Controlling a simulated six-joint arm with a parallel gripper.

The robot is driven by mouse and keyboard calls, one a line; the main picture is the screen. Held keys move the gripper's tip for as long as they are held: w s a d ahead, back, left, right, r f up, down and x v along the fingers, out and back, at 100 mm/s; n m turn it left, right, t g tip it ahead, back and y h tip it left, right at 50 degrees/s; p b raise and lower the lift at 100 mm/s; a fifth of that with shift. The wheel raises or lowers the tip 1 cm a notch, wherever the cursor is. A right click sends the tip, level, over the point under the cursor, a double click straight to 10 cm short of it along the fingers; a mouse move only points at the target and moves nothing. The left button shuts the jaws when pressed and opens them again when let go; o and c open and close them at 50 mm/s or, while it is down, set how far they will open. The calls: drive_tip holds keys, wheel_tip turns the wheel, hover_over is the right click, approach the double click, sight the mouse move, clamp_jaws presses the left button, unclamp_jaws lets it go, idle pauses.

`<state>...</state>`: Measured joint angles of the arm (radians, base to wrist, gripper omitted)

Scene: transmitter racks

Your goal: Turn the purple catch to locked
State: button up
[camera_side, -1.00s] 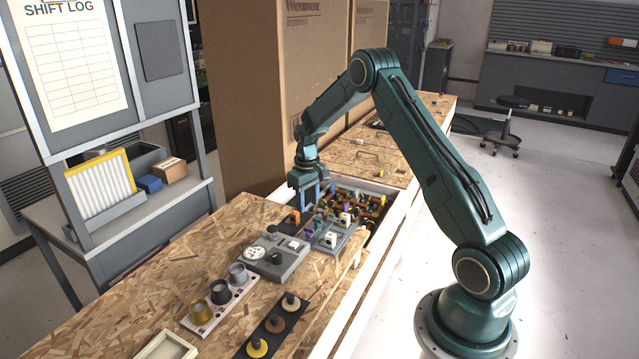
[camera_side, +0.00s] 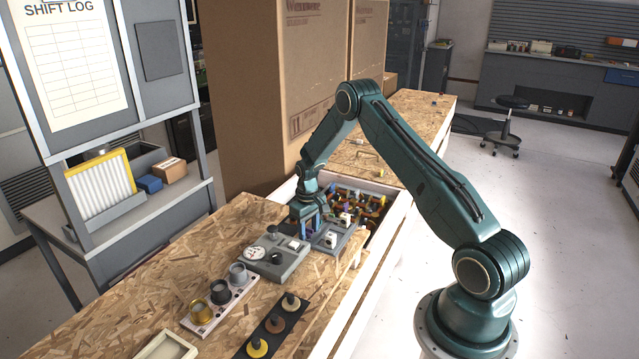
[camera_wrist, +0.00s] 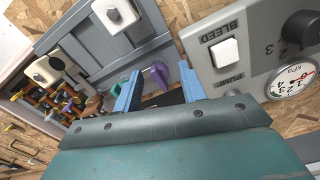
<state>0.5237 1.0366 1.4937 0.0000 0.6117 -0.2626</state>
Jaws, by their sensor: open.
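The purple catch (camera_wrist: 157,74) shows in the wrist view on the edge of a grey panel (camera_wrist: 125,52), between my gripper's two blue fingers. My gripper (camera_wrist: 158,88) is open, with a finger on each side of the catch and a gap showing around it. In the side view my gripper (camera_side: 311,232) is low over the grey panel (camera_side: 345,243) and hides the catch. A second purple piece (camera_wrist: 70,105) lies farther left in the wrist view. I cannot tell whether a finger touches the catch.
A grey box with a gauge (camera_side: 254,253) and a white switch (camera_wrist: 224,52) stands beside the panel. White knobs (camera_wrist: 115,12) rise from the panel. A bin of loose coloured parts (camera_side: 365,200) lies behind. Cups (camera_side: 220,292) and a black strip of knobs (camera_side: 274,324) stand in front.

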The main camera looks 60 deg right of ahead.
clamp_jaws()
drive_tip(key=shift+m, duration=0.4)
drive_tip(key=m, duration=0.8)
drive_tip(key=shift+r, duration=0.1)
drive_tip(key=m, duration=0.4)
drive_tip(key=shift+m, duration=0.3)
drive_tip(key=m, duration=0.4)
drive_tip(key=shift+m, duration=0.3)
